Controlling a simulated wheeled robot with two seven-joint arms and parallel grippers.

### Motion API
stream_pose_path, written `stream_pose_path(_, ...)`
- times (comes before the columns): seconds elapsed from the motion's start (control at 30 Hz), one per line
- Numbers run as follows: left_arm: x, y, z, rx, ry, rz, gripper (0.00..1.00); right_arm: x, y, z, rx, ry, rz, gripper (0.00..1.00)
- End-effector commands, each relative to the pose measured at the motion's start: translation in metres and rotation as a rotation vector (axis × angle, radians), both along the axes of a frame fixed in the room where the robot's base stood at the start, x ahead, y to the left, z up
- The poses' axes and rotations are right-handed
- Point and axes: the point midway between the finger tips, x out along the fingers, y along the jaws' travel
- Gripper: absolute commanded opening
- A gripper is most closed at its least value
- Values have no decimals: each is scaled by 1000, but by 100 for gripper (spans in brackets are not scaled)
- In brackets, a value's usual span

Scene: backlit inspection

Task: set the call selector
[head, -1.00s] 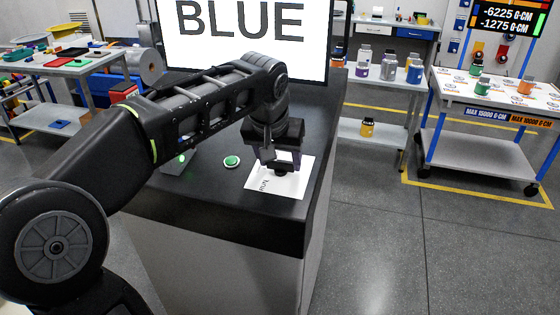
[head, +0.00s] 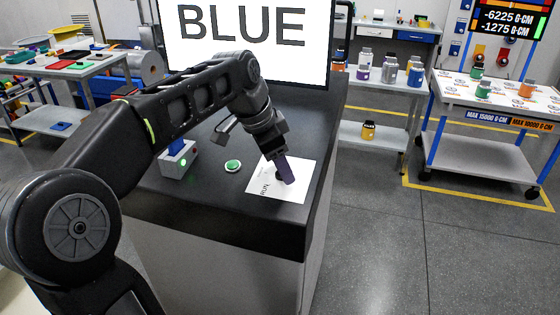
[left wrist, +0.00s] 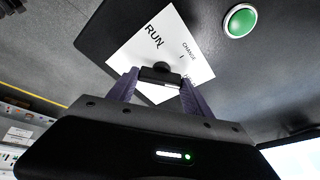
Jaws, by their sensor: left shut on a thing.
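The call selector is a small black knob (left wrist: 160,74) on a white label plate (left wrist: 182,38) in the left wrist view. The plate carries the word RUN, the word CHANGE and a third word partly hidden by a finger. In the head view the left gripper (head: 286,172) reaches down to the plate at a tilt and mostly hides the knob. My right gripper is not in view.
A green push button (head: 233,166) is on the counter left of the plate. A small box with a blue part on top (head: 178,162) stands further left. A large screen (head: 250,45) reading BLUE stands behind. The counter's front right is clear.

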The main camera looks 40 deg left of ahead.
Motion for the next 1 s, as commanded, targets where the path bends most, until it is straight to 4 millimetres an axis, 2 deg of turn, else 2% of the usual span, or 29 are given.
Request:
stream_pose_path(0.3,1,1,1,23,6,-143,18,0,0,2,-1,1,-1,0)
stream_pose_path(0.8,0,1,1,29,7,-170,18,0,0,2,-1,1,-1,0)
stream_pose_path(0.83,0,1,1,29,7,-170,60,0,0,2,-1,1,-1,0)
stream_pose_path(1.0,0,1,1,28,8,-170,74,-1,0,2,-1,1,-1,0)
